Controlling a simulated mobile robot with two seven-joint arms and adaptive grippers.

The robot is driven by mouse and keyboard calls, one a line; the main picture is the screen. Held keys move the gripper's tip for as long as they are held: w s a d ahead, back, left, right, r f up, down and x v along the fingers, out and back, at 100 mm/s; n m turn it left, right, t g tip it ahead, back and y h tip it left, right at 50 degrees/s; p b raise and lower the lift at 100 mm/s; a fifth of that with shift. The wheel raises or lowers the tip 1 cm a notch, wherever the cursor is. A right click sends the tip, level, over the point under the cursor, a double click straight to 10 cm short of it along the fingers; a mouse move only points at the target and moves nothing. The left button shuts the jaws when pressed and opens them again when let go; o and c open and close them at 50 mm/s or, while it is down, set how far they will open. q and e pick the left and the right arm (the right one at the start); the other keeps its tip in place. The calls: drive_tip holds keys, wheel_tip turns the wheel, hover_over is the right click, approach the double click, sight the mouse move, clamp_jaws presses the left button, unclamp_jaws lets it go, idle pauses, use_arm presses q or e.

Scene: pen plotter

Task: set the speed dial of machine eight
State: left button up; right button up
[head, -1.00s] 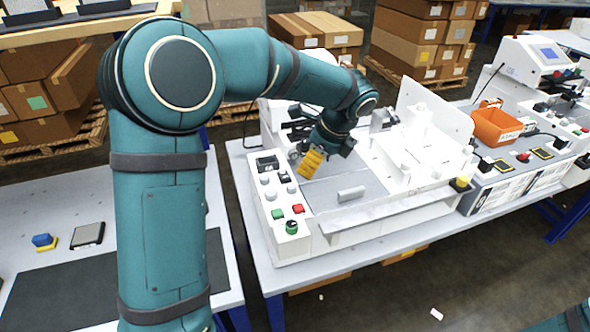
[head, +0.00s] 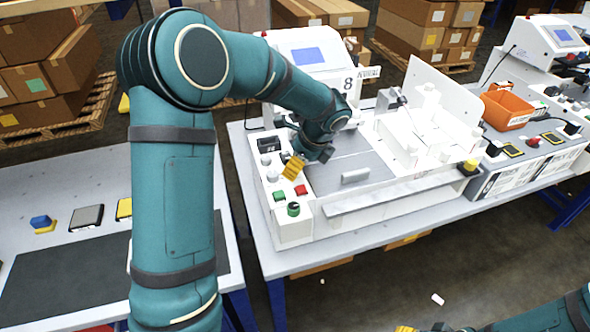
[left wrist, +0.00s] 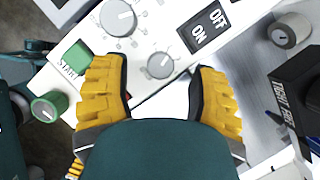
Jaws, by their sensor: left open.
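Machine eight, marked with an 8 (head: 348,85), is a white unit with a control panel on its left. My left gripper (head: 293,167) is open, yellow-fingered and over this panel. In the left wrist view my left gripper (left wrist: 160,78) has its fingers either side of a small grey dial (left wrist: 161,65), with gaps showing on both sides. A larger grey dial (left wrist: 118,17) lies above it, beside an ON/OFF switch (left wrist: 208,27). No speed label is readable. My right gripper (head: 405,328) shows only as a yellow tip at the bottom edge.
A green START button (left wrist: 77,60) and green knob (left wrist: 47,107) lie close by; a red button (head: 301,190) is beside the gripper. A grey handle (head: 355,176) stands on the machine. A neighbouring machine with an orange bin (head: 507,110) is to the right.

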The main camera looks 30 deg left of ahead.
use_arm(q)
drive_tip(key=shift+x, duration=0.9)
clamp_jaws()
drive_tip(key=shift+r+m, duration=0.1)
drive_tip(key=shift+m, duration=0.2)
drive_tip(key=m+t+p, duration=0.1)
drive_tip(key=m+p, duration=0.1)
drive_tip(key=m, duration=0.1)
drive_tip(key=shift+t, duration=0.3)
drive_tip(key=m+p, duration=0.1)
drive_tip(key=m, duration=0.1)
drive_tip(key=m+t+h+p, duration=0.1)
drive_tip(key=m, duration=0.2)
drive_tip(key=shift+s+t, duration=0.1)
drive_tip(key=shift+t, duration=0.2)
drive_tip(key=shift+m, duration=0.3)
